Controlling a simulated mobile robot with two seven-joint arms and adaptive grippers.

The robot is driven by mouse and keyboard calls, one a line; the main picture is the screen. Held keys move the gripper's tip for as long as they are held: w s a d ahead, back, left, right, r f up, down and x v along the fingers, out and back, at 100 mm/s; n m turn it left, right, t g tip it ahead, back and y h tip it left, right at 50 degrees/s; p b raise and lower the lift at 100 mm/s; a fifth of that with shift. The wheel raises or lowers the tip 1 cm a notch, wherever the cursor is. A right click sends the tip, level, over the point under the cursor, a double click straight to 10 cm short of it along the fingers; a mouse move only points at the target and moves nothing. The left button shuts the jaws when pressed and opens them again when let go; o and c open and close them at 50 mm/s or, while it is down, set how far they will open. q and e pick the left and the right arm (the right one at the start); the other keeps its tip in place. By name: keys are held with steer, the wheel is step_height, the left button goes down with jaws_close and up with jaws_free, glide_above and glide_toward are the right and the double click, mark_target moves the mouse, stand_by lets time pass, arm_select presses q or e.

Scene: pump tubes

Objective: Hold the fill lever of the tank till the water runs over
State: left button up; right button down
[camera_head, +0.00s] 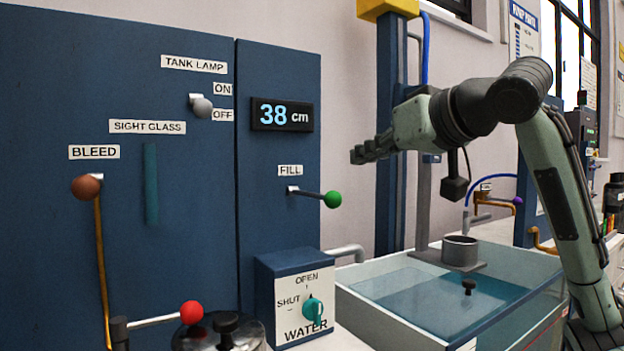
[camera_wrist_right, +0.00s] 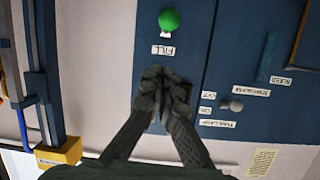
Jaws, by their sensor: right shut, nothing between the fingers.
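The fill lever (camera_head: 314,194) sticks out to the right from the blue panel, under the FILL label, with a green ball (camera_head: 332,199) at its end. The ball also shows at the top of the right wrist view (camera_wrist_right: 169,20). My right gripper (camera_head: 358,156) is shut and empty, above and to the right of the ball, apart from it. In the right wrist view its fingertips (camera_wrist_right: 157,72) are together, short of the FILL label. The clear tank (camera_head: 400,328) holds blue-green water, its surface below the rim; no overflow shows. My left gripper is not in view.
A display (camera_head: 283,115) on the panel reads 38 cm. A WATER box with a teal knob (camera_head: 313,310) sits below the lever. A red-ball lever (camera_head: 191,313), a bleed lever (camera_head: 87,187) and a lamp switch (camera_head: 201,107) are to the left. A blue column (camera_head: 390,120) stands behind my gripper.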

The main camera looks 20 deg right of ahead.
steer(key=shift+s+r, duration=0.2)
steer(key=shift+r, duration=0.35)
glide_above(312, 195)
steer(key=s+d, duration=0.2)
steer(key=s, duration=0.2)
step_height(312, 195, down, 3)
steer(key=shift+s+a+f, duration=0.1)
steer(key=shift+s+f, duration=1.25)
steer(key=shift+f, duration=0.1)
